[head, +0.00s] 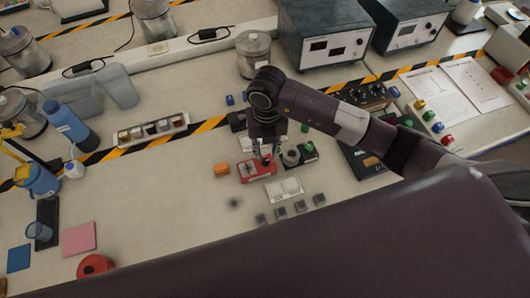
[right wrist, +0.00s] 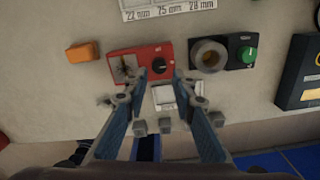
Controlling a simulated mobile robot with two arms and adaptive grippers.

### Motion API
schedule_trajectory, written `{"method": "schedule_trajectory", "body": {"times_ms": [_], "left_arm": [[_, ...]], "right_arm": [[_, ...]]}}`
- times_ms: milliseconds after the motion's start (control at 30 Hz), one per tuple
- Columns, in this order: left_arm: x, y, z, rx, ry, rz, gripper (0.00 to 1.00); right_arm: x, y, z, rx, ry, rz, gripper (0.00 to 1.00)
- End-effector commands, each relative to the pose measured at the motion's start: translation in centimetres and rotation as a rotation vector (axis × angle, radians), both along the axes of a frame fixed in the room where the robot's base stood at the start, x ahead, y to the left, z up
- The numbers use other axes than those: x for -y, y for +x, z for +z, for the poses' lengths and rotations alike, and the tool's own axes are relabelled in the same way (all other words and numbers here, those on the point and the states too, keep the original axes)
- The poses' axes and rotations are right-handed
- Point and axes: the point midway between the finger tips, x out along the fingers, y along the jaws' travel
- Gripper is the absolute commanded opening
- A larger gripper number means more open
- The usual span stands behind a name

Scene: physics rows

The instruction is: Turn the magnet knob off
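The magnet base is a small red box (head: 257,169) on the bench, under my right gripper (head: 264,151). In the right wrist view the red box (right wrist: 140,61) carries a round black knob (right wrist: 159,66) on its right half and a grey metal piece on its left. In that view my right gripper (right wrist: 161,78) is open and empty, one fingertip toward each side of the knob, with a gap between. I cannot tell how far above the knob the tips are. The knob's setting is too small to read. My left gripper is in neither view.
An orange block (head: 222,169) lies left of the red box. A dark box with a grey ring and green knob (right wrist: 248,55) stands close on its right. A white plate (head: 284,188) and several small grey blocks lie in front.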

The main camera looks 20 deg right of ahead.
Motion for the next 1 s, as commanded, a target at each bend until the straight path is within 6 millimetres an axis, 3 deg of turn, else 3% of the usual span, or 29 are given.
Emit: {"method": "schedule_trajectory", "body": {"times_ms": [100, 200, 333, 600, 667, 867, 1000], "left_arm": [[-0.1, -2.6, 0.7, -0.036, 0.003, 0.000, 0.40], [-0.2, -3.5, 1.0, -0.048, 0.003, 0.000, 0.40], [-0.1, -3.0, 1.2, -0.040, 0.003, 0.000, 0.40], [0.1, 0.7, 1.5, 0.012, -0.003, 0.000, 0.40], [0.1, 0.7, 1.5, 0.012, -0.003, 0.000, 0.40], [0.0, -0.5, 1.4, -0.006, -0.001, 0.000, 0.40], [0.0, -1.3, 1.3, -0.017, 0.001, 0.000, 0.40]], "right_arm": [[-0.1, -0.1, -1.9, -0.005, 0.001, -0.001, 0.24], [-0.1, -0.1, -3.2, -0.003, 0.001, 0.000, 0.24], [-0.1, 0.0, -4.4, -0.001, 0.001, 0.000, 0.24], [-0.1, 0.0, -4.9, 0.001, 0.002, 0.002, 0.24], [-0.1, 0.0, -4.9, 0.001, 0.002, 0.001, 0.23], [-0.1, 0.0, -4.9, 0.001, 0.002, 0.001, 0.01], [-0.1, 0.0, -4.9, 0.001, 0.002, 0.002, 0.00]]}}
